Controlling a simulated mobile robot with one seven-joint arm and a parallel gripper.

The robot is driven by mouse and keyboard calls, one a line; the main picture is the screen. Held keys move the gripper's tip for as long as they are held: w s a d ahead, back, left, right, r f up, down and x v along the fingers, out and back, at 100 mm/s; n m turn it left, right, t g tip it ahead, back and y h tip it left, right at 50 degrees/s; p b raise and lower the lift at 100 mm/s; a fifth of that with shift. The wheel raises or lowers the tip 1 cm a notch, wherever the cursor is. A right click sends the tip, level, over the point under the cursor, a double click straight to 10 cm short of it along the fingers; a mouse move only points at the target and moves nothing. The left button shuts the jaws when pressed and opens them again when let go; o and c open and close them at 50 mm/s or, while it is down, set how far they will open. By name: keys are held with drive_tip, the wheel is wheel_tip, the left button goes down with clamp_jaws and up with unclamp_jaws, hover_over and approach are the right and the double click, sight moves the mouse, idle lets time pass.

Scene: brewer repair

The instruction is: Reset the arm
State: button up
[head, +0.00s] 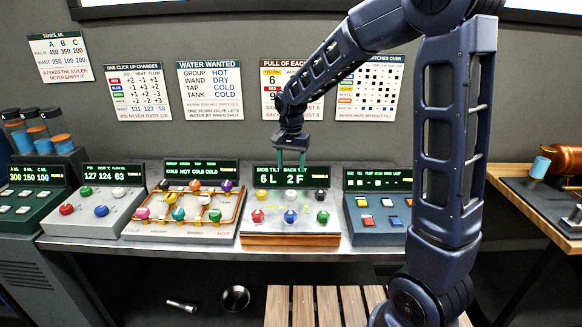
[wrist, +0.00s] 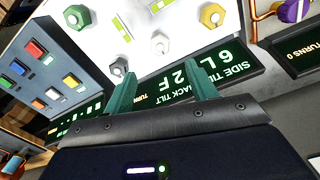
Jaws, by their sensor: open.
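My gripper (head: 291,160) hangs from my dark blue arm above the tilt panel (head: 291,239), close in front of its display reading 6 L 2 F. The gripper points down with its two green fingers apart and nothing between them. In the wrist view my gripper (wrist: 163,86) shows both green fingertips spread, with the tilt panel's display (wrist: 215,70) and its knobs beyond. The panel's knobs, among them a red one (head: 257,216), a blue one (head: 290,216) and a green one (head: 322,217), are apart from the fingers.
More panels stand along the metal bench (head: 200,252): a grey one with knobs (head: 95,214), one with orange pipes (head: 186,211) and a blue one with switches (head: 376,216). Posters hang behind. A wooden slatted surface (head: 315,305) lies in front. A wooden table (head: 535,215) is at right.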

drive_tip(key=s+d+r+n+t, duration=0.1)
drive_tip(key=s+d+r, duration=0.3)
drive_tip(key=d, duration=0.5)
drive_tip(key=s+d+r+t, duration=0.1)
drive_tip(key=s+d+r, duration=0.2)
drive_tip(key=d+r, duration=0.4)
drive_tip(key=s+d+n+t, duration=0.2)
drive_tip(key=s+d, duration=1.1)
drive_tip(key=shift+s+d+r+t, duration=0.2)
drive_tip(key=shift+d+r+t, duration=0.05)
drive_tip(key=shift+t, duration=0.05)
